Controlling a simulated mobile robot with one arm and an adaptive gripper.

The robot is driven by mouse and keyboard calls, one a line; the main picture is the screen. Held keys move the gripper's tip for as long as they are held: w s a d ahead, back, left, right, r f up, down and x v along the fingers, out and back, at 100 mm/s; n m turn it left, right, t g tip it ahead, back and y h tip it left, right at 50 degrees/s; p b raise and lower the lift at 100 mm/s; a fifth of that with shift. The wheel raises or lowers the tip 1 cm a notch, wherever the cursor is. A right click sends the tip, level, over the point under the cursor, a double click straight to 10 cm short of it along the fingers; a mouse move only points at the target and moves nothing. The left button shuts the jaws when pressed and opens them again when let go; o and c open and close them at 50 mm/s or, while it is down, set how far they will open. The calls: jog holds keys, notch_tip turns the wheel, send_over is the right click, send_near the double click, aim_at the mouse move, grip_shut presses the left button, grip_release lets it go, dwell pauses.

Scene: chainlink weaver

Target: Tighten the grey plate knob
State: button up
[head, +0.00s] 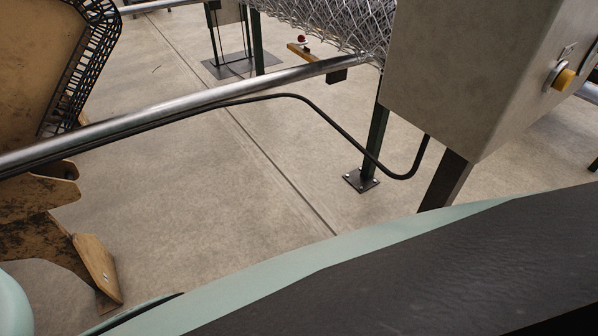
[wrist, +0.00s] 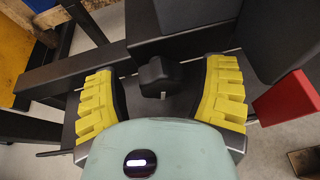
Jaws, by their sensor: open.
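In the wrist view, a dark lobed knob (wrist: 155,74) stands on a dark flat plate (wrist: 178,107). The knob looks nearly black, and I cannot tell from its shade whether it is the grey plate knob. My gripper (wrist: 164,82) is open, with one yellow ribbed finger on each side of the knob. Gaps show between the knob and both fingers. My mint-green gripper body hides the lower part of the plate. Neither the gripper nor this knob shows in the head view.
Dark bars (wrist: 75,72) and a red block (wrist: 286,98) lie near the fingers in the wrist view.

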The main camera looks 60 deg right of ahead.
dwell(0.3)
jog(key=c, duration=1.2)
